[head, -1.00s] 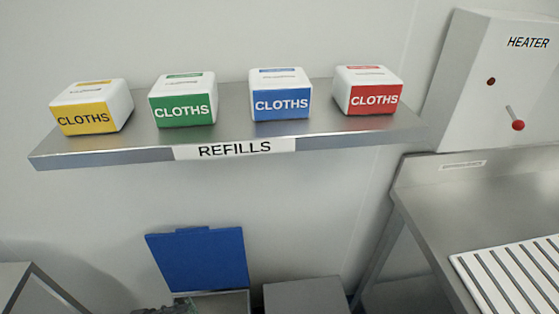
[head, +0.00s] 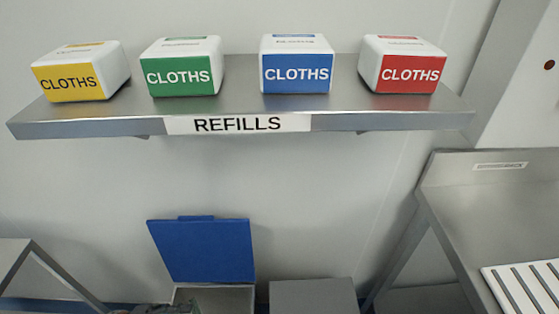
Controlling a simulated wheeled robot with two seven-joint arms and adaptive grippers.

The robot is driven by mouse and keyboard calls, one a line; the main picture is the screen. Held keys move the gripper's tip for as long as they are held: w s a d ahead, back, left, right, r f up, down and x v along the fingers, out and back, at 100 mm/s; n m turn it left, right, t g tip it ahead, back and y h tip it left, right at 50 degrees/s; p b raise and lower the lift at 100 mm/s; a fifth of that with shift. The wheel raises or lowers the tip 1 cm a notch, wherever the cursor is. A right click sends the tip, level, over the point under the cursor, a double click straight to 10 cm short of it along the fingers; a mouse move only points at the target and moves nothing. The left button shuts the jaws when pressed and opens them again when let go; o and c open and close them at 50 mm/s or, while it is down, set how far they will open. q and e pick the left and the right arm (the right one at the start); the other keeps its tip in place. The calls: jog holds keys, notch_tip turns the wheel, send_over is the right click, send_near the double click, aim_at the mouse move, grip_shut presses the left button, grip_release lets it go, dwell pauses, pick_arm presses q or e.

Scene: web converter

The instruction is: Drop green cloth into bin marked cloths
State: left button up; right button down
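An open bin (head: 215,296) stands low against the wall at the bottom centre, its blue lid (head: 203,250) raised. The frame cuts off its front, and no label on it can be read. A dark, mottled shape with a hint of green (head: 155,309) is cut off by the bottom edge, just left of the bin; I cannot tell what it is. No separate green cloth can be made out. Neither of my grippers can be made out.
A wall shelf (head: 390,112) marked REFILLS holds yellow (head: 70,82), green (head: 180,76), blue (head: 297,74) and red (head: 410,75) CLOTHS boxes. A grey box (head: 313,296) stands right of the bin. Metal tables (head: 490,205) (head: 15,262) flank the space.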

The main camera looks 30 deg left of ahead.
dwell(0.4)
pick_arm(q)
jog(key=o, duration=1.1)
jog(key=shift+f, duration=0.1)
jog(key=r+v, duration=0.1)
jog(key=v, duration=0.3)
jog(key=r+v, duration=0.1)
jog(key=v, duration=0.3)
jog(key=r+v, duration=0.1)
jog(key=v, duration=0.4)
jog(key=shift+s+a, duration=0.15)
jog(key=shift+a, duration=0.15)
jog(key=shift+r, duration=0.1)
